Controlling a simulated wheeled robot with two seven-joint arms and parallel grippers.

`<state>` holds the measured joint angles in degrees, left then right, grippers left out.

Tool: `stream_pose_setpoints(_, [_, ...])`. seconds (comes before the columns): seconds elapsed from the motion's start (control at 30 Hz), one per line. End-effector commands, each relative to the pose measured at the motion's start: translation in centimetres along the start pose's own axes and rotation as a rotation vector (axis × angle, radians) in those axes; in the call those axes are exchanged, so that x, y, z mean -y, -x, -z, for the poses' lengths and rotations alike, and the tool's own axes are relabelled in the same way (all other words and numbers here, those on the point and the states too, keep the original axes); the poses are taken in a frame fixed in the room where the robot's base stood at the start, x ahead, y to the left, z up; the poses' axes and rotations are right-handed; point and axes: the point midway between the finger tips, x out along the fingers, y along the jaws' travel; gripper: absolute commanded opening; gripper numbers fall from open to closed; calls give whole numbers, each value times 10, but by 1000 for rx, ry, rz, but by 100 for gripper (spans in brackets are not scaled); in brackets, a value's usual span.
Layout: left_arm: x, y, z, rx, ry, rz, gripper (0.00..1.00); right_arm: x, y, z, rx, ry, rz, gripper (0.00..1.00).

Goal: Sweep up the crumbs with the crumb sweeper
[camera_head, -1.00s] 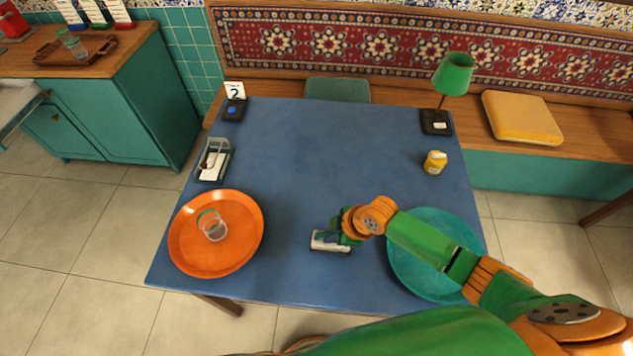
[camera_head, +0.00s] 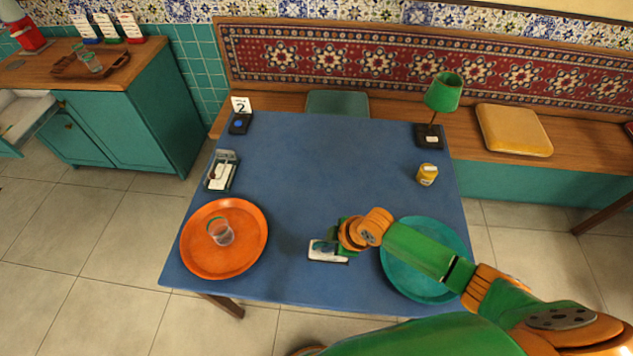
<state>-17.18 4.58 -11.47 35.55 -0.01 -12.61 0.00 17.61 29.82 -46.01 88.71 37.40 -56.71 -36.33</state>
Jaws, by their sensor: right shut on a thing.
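The crumb sweeper (camera_head: 326,252) is a small white and dark block at the front middle of the blue table (camera_head: 330,165). My right gripper (camera_head: 338,247) is shut on it from the right, and my wrist hides part of it. I cannot tell whether the sweeper touches the table top. No crumbs can be made out on the blue surface at this size. My left gripper is not in view.
An orange tray (camera_head: 200,265) with a clear glass (camera_head: 221,233) stands left. A teal tray (camera_head: 425,230) lies under my right forearm. A bill holder (camera_head: 222,172), number stand (camera_head: 240,115), green lamp (camera_head: 443,93) and yellow jar (camera_head: 427,174) stand near the edges. The table's middle is clear.

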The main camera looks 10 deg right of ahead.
Motion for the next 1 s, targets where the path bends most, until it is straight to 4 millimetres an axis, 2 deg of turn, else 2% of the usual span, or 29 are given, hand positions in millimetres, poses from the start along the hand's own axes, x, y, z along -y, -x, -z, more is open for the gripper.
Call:
stream_pose_setpoints(0.23, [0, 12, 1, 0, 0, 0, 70, -11, 18, 10, -1, -6, -5, 0])
stream_pose_setpoints(0.8, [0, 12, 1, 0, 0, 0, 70, -11, 18, 11, 0, -7, -4, 0])
stream_pose_setpoints(0.87, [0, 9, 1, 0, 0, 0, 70, -7, 16, 13, -1, -9, -3, 0])
stream_pose_setpoints(1.0, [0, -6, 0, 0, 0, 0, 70, 18, 12, 31, 3, -65, -23, 0])
